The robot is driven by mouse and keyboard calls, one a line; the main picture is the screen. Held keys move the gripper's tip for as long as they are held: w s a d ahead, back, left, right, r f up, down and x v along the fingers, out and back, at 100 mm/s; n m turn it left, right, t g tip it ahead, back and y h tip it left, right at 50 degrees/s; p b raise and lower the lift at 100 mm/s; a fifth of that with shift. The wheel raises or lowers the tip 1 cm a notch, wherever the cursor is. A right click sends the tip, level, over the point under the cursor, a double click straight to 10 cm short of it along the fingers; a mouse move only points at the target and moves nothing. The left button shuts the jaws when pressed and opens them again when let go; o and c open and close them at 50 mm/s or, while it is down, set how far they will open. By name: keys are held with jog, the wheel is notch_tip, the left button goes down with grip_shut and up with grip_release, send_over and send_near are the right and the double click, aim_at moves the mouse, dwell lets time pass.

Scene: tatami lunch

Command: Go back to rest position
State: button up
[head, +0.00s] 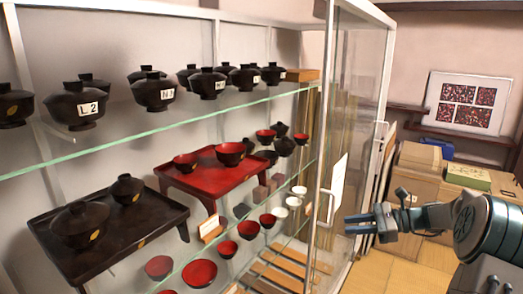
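My gripper (357,224) is at the lower right of the head view, at the end of my arm, which reaches in from the right edge. Its fingers point left, toward the glass cabinet's door (345,120). I see nothing held between the fingers. They are small and seen from the side, so I cannot tell how far apart they are. In the picture the gripper lies just right of the door handle (329,208); I cannot tell whether there is a gap in depth.
The cabinet holds black lidded bowls (152,91) on a glass shelf (150,132), with a red tray (205,178) and a black tray (150,225) below. Cardboard boxes (420,180) and a green box (468,177) stand behind my arm. Some floor (375,270) shows below the gripper.

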jog(key=s+a+n+g+h, duration=0.35)
jog(key=s+a+n, duration=0.2)
jog(key=a, duration=0.35)
jog(key=s+a+n+t+h, duration=0.1)
jog(key=s+n+h, duration=0.4)
jog(key=s, duration=0.6)
jog(key=s+a+f+n+t+h, duration=0.1)
jog(key=s+a+n+h, duration=0.2)
jog(key=s+n+h, duration=0.3)
jog(key=s+n, duration=0.3)
jog(key=s, duration=0.3)
jog(key=shift+s+f, duration=0.15)
jog(key=shift+s, duration=0.05)
